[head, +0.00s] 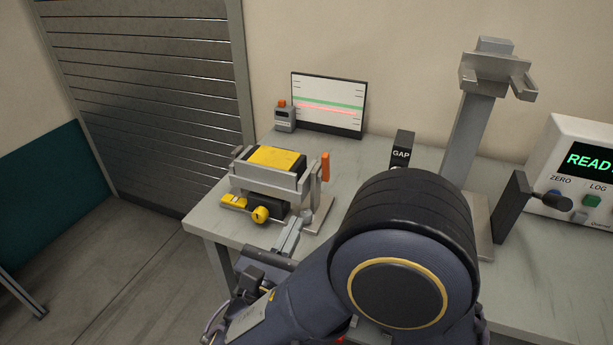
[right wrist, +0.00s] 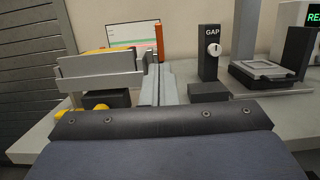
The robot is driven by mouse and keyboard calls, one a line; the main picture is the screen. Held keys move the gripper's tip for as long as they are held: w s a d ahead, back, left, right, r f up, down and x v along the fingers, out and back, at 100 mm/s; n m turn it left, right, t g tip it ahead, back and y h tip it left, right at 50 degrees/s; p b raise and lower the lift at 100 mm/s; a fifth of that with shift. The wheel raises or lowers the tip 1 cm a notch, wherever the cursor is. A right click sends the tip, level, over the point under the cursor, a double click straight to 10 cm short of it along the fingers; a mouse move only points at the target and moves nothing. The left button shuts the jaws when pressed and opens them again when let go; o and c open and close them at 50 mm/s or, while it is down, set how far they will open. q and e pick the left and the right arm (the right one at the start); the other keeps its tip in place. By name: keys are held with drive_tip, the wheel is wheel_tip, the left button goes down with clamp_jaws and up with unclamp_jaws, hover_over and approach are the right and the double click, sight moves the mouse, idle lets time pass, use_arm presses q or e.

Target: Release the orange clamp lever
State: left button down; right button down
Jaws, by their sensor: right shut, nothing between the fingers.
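The orange clamp lever (head: 325,166) stands upright at the right end of a grey clamp (head: 268,183) that has a yellow block (head: 275,159) in it. In the right wrist view the lever (right wrist: 159,42) shows just above and beyond my fingertips. My right gripper (head: 304,217) is shut and empty, low in front of the clamp's right end and apart from the lever as far as I can tell. Its closed fingers also show in the right wrist view (right wrist: 158,72). My right arm hides part of the bench in front. My left gripper is not in view.
A yellow-handled tool (head: 259,213) lies in front of the clamp. Behind stand a small grey device (head: 284,117) and a chart screen (head: 328,104). To the right are a GAP block (head: 402,150), a grey stand (head: 468,130) and a white READY box (head: 580,165).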

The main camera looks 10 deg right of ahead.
sight(325, 160)
drive_tip(key=p+x, duration=0.2)
drive_tip(key=x, duration=1.1)
drive_tip(key=shift+w+d+r, duration=0.15)
drive_tip(key=shift+w+d, duration=0.05)
drive_tip(key=shift+w, duration=0.15)
drive_tip(key=w+r+p, duration=0.1)
drive_tip(key=p, duration=0.2)
drive_tip(key=shift+d+r+g, duration=0.1)
drive_tip(key=shift+d+g, duration=0.25)
drive_tip(key=shift+g, duration=0.05)
drive_tip(key=shift+w+d+y, duration=0.1)
drive_tip(key=shift+d+y, duration=0.05)
drive_tip(key=shift+y, duration=0.15)
drive_tip(key=shift+r, duration=0.1)
